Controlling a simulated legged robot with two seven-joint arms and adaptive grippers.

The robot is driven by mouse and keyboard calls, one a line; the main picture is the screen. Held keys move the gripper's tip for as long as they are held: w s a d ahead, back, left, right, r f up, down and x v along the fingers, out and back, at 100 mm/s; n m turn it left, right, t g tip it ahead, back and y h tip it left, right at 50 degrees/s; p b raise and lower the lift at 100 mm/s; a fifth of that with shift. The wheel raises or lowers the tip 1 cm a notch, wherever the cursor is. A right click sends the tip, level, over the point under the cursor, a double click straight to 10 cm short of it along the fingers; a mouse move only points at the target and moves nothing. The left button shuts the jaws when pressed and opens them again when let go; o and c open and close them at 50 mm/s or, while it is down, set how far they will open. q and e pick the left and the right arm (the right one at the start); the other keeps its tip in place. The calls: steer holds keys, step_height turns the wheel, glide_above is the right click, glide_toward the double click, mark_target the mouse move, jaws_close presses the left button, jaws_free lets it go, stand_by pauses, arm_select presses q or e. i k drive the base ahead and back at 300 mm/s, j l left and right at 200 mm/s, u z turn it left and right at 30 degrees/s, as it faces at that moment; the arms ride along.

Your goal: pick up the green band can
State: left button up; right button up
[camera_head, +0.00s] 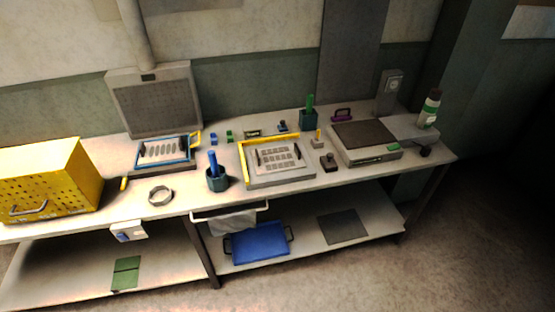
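The green band can (430,109) stands upright at the far right end of the workbench, in the head view. It is white with a green band and a dark cap. It stands on or just behind a grey plate-like surface (409,130) beside a flat grey machine; its base is hard to make out. Nothing touches it from above. Neither of my grippers shows in this view.
The workbench (330,185) holds a yellow perforated box (50,178), a blue-framed tray (163,152), a yellow-edged tray (278,162), dark cups (216,182) and a dark-topped machine (365,141). A lower shelf bears a blue tray (259,243). The floor in front is clear.

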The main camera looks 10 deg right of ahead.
mark_target(428, 116)
steer(key=z, duration=1.55)
steer(key=i+l+z, duration=0.3)
steer(key=i, duration=0.3)
steer(key=i+l+z, duration=0.35)
steer(key=i, duration=0.25)
steer(key=i+z, duration=0.3)
steer(key=i, duration=0.35)
steer(key=i+u, duration=0.3)
steer(key=i, duration=0.15)
steer(key=i+l+u, duration=0.55)
steer(key=i, duration=0.3)
steer(key=j, duration=0.1)
